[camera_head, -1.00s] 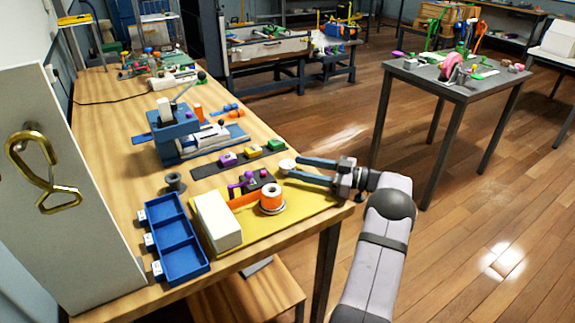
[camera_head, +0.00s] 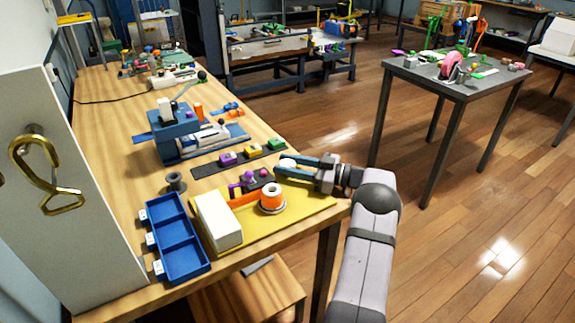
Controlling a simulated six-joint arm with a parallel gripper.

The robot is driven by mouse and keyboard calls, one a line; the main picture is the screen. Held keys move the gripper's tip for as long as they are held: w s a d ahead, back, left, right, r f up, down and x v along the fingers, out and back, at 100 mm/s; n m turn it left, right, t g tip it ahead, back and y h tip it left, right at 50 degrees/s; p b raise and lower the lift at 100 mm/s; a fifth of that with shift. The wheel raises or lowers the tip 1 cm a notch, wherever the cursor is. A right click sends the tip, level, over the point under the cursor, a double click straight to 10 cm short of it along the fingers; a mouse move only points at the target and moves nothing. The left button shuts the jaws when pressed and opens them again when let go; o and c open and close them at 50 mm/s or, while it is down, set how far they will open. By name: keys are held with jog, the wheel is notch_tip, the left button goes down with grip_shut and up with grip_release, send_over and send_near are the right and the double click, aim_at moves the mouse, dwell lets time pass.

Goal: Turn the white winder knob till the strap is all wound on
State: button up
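The winder stands on a yellow board (camera_head: 294,219) at the front right of the bench. An orange spool (camera_head: 271,204) with a white centre sits on the board. A short orange strap (camera_head: 243,200) shows between the spool and a white block (camera_head: 218,221). A round white knob (camera_head: 287,163) lies at the board's far edge. My gripper (camera_head: 280,164) reaches in from the right, with its two long blue-grey fingers apart on either side of this white knob. Contact with the knob is too small to tell.
A blue tray (camera_head: 181,259) lies left of the white block. A dark strip (camera_head: 210,168) with coloured blocks and a blue fixture (camera_head: 171,133) stand behind. Small purple pieces (camera_head: 248,177) are close to the fingers. Free floor lies right of the bench.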

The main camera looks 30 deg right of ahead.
jog(key=shift+f+n+g+y+b, duration=0.1)
jog(key=shift+n+g+y+b, duration=0.25)
jog(key=shift+b, duration=0.3)
jog(key=shift+r+n+g+y+b, duration=0.2)
jog(key=shift+n+g+y+b, duration=0.3)
jog(key=shift+b, duration=0.2)
jog(key=o, duration=0.8)
jog(key=shift+s+d+f, duration=0.1)
jog(key=b+v, duration=0.1)
jog(key=v, duration=0.4)
jog(key=shift+v, duration=1.1)
